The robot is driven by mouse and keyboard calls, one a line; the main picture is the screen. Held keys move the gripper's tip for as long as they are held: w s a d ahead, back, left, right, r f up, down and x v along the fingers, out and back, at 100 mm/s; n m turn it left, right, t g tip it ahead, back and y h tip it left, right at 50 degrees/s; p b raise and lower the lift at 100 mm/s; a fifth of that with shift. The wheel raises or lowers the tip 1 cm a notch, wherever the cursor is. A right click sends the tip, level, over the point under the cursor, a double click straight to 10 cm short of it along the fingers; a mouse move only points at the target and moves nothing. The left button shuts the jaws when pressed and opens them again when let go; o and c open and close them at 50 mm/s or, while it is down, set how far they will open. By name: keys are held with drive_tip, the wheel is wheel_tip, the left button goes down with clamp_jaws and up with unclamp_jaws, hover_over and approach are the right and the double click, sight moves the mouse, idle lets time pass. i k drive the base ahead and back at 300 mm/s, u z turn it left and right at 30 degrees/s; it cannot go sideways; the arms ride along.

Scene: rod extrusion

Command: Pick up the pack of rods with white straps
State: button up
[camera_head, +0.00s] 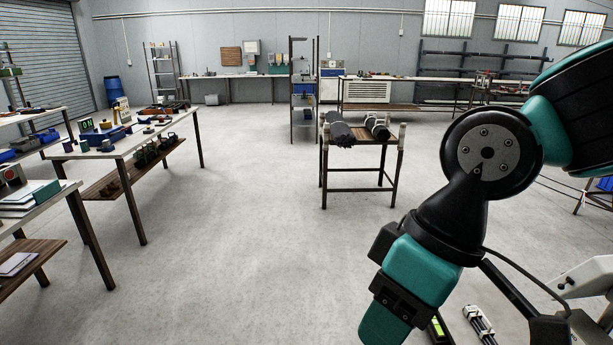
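A dark pack of rods with light straps (376,126) lies on the right part of a small table ahead, right of the picture's middle. A second dark pack of rods (339,129) lies to its left on the same table; I see no white straps on it. My arm fills the right side of the picture and points down. My gripper is not visible; the arm runs out of the bottom edge. The table is well beyond the arm, and both packs lie apart from it.
The small table (358,170) has upright posts at its corners. Long workbenches (110,150) with tools line the left. A shelf rack (303,95) stands behind the table. A dark bundle with white bands (479,322) shows at the bottom right. The central floor is clear.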

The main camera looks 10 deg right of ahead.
sight(473, 312)
drive_tip(key=u, duration=0.05)
drive_tip(key=i, duration=2.1)
drive_tip(key=z, duration=0.55)
drive_tip(key=i, duration=1.1)
drive_tip(key=z, duration=1.7)
drive_tip(key=i, duration=0.9)
drive_tip(key=z, duration=0.7)
